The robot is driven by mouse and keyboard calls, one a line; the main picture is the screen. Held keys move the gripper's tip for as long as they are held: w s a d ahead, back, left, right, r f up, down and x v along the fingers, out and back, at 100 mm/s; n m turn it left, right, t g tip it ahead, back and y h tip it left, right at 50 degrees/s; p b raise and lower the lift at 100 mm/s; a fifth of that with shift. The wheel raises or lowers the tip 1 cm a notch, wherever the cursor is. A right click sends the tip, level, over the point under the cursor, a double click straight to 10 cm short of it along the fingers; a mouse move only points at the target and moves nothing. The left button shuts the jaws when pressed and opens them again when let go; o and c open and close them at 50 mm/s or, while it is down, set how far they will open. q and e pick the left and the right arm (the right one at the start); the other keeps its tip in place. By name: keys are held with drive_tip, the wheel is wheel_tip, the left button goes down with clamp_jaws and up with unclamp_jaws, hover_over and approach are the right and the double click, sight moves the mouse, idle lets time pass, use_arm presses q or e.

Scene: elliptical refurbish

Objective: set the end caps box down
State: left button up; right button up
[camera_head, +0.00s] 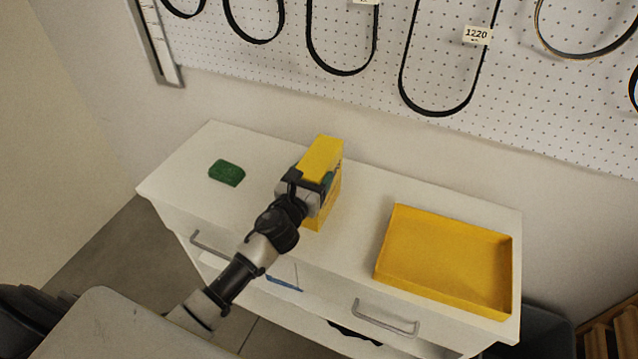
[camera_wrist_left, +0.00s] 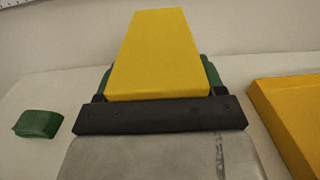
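The end caps box, a yellow upright box (camera_head: 322,158), is over the middle of the white cabinet top in the head view. It also shows in the left wrist view (camera_wrist_left: 158,55), straight ahead of the gripper. My left gripper (camera_head: 312,187) is shut on the box, with green parts along both sides of it in the wrist view (camera_wrist_left: 158,88). The box looks upright and at or very close to the cabinet top; I cannot tell whether its base touches. The gripper hides part of its near side. My right gripper is in neither view.
The white cabinet (camera_head: 265,150) has a green block (camera_head: 227,172) at left and an open, empty-looking yellow tray (camera_head: 445,258) at right. Bare top lies on both sides of the box. A pegboard (camera_head: 400,85) with hanging black belts stands behind.

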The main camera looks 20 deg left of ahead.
sight(314, 167)
use_arm(q)
drive_tip(key=c, duration=0.9)
drive_tip(key=shift+r, duration=0.5)
drive_tip(key=r, duration=0.2)
drive_tip(key=r+p, duration=0.1)
drive_tip(key=r, duration=0.1)
drive_tip(key=shift+d, duration=0.2)
drive_tip(key=s+d+r, duration=0.2)
drive_tip(key=d+r, duration=0.3)
drive_tip(key=d, duration=0.5)
drive_tip(key=shift+y, duration=0.3)
drive_tip(key=s+a+f, duration=0.1)
drive_tip(key=s+a, duration=0.1)
drive_tip(key=s, duration=0.4)
drive_tip(key=s+a+f, duration=0.2)
drive_tip(key=s, duration=0.4)
drive_tip(key=s+a+f+b, duration=0.1)
drive_tip(key=s+a, duration=0.1)
drive_tip(key=s, duration=0.3)
drive_tip(key=shift+s+a+f, duration=0.2)
drive_tip(key=shift+s+f, duration=0.2)
